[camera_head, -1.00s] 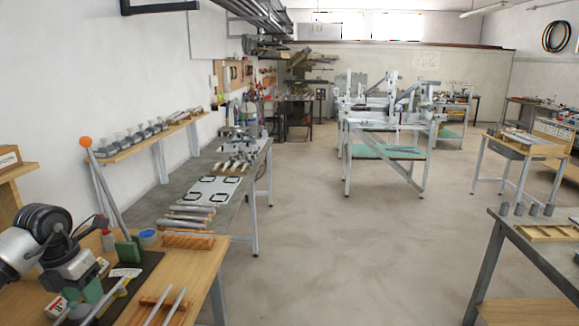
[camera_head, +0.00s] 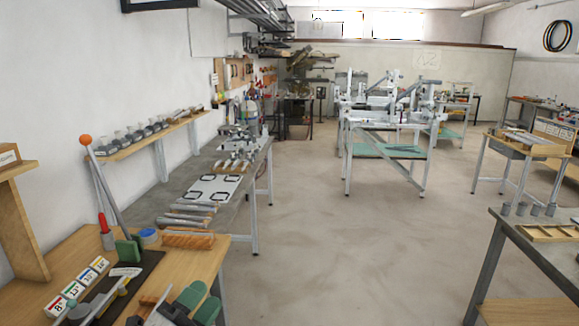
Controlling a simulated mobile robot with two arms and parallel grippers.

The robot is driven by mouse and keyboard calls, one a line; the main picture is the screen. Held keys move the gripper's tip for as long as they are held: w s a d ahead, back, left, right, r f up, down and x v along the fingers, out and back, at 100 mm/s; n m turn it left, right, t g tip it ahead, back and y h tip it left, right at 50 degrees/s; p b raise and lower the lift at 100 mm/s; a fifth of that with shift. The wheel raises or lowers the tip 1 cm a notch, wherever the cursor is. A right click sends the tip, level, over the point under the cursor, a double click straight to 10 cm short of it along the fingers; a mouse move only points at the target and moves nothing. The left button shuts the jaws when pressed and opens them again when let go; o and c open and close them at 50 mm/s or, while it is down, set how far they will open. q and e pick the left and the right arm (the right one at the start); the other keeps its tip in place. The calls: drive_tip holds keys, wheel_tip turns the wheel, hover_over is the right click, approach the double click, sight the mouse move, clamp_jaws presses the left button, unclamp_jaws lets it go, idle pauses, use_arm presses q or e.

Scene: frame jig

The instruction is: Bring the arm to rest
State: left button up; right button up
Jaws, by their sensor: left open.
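My left gripper (camera_head: 192,303) is at the bottom edge of the head view, over the front right corner of the wooden bench (camera_head: 205,262). Its dark fingers with green pads show, spread apart, and nothing is seen between them. The rest of my left arm is below the picture. The gripper partly covers a wooden rack (camera_head: 146,304) with metal rods. My right gripper does not show.
On the bench are a dark mat (camera_head: 140,270), labelled small boxes (camera_head: 87,276), a red-handled tool (camera_head: 103,226), a blue-topped tin (camera_head: 148,236) and a leaning rod with an orange ball (camera_head: 86,141).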

use_arm(q)
drive_tip(key=s+a+f+n+g+y, duration=0.3)
drive_tip(key=s+a+f+n+y, duration=0.1)
drive_tip(key=f+n+y, duration=0.3)
drive_tip(key=s+a+f+n+g+y, duration=0.25)
drive_tip(key=s+f+n+y, duration=0.35)
drive_tip(key=n, duration=0.4)
drive_tip(key=s+d+f+n+g+h, duration=0.1)
drive_tip(key=s+f+g, duration=0.4)
drive_tip(key=s, duration=0.3)
drive_tip(key=s+f+n+g+h, duration=0.15)
drive_tip(key=s+f+g, duration=0.3)
drive_tip(key=s, duration=0.45)
wheel_tip(320, 180, down, 29)
drive_tip(key=g+b, duration=0.1)
drive_tip(key=b, duration=0.4)
drive_tip(key=s+a+f+b, duration=0.1)
drive_tip(key=s+f+b, duration=0.1)
drive_tip(key=s+f, duration=0.6)
drive_tip(key=s+a+f+g+b, duration=0.1)
drive_tip(key=s+f+b, duration=0.2)
drive_tip(key=s+f, duration=0.5)
wheel_tip(320, 180, down, 6)
drive_tip(key=shift+s+a+f+g+y, duration=0.1)
drive_tip(key=shift+s+a+g+y, duration=0.2)
drive_tip(key=shift+y, duration=0.05)
